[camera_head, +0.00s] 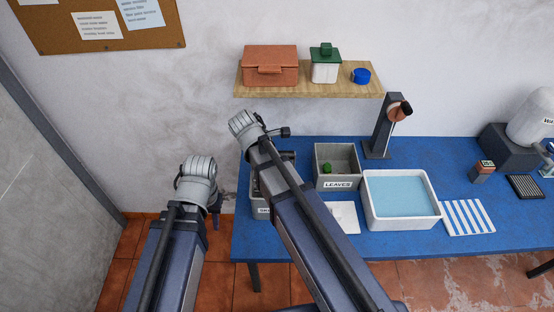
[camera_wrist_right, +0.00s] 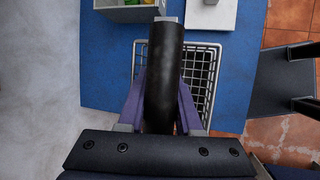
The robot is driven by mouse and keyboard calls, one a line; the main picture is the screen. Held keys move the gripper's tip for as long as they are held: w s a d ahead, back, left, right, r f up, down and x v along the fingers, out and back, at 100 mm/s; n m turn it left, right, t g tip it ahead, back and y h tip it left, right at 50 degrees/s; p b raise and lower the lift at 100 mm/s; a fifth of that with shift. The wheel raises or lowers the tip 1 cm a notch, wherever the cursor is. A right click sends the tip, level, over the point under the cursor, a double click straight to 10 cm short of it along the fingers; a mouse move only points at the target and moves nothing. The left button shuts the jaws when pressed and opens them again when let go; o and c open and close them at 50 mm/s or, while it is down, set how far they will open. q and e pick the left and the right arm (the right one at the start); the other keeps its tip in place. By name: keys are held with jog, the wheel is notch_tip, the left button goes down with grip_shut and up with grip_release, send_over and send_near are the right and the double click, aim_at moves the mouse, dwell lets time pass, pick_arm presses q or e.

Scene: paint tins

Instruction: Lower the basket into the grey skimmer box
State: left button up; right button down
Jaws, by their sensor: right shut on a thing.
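My right gripper (camera_wrist_right: 161,88) is shut on a thick black upright handle (camera_wrist_right: 164,60) in the right wrist view. A white wire basket (camera_wrist_right: 208,85) shows below and behind that handle, partly hidden by it and by the purple fingers. The grey skimmer box (camera_head: 260,209) is at the left end of the table in the head view, mostly hidden by my right arm. I cannot tell how deep the basket sits relative to its rim. My left gripper (camera_head: 215,204) points down left of the table, apart from everything; its opening does not show.
A grey LEAVES box (camera_head: 336,184) with a green item inside stands right of the skimmer box. A white tray of blue water (camera_head: 372,221), a white tile (camera_head: 345,217) and a dark post (camera_head: 380,135) are nearby. A wooden shelf (camera_head: 305,91) hangs above the table.

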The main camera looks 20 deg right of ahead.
notch_tip(320, 180, down, 16)
jog(key=b, duration=1.5)
jog(key=shift+r, duration=0.1)
jog(key=shift+f+b, duration=0.7)
jog(key=shift+b, duration=0.1)
jog(key=c, duration=0.5)
grip_release()
jog(key=shift+r, duration=0.1)
jog(key=p+v, duration=0.7)
jog(key=shift+s+a+r, duration=0.1)
jog(key=shift+a+r, duration=0.05)
jog(key=shift+r, duration=0.2)
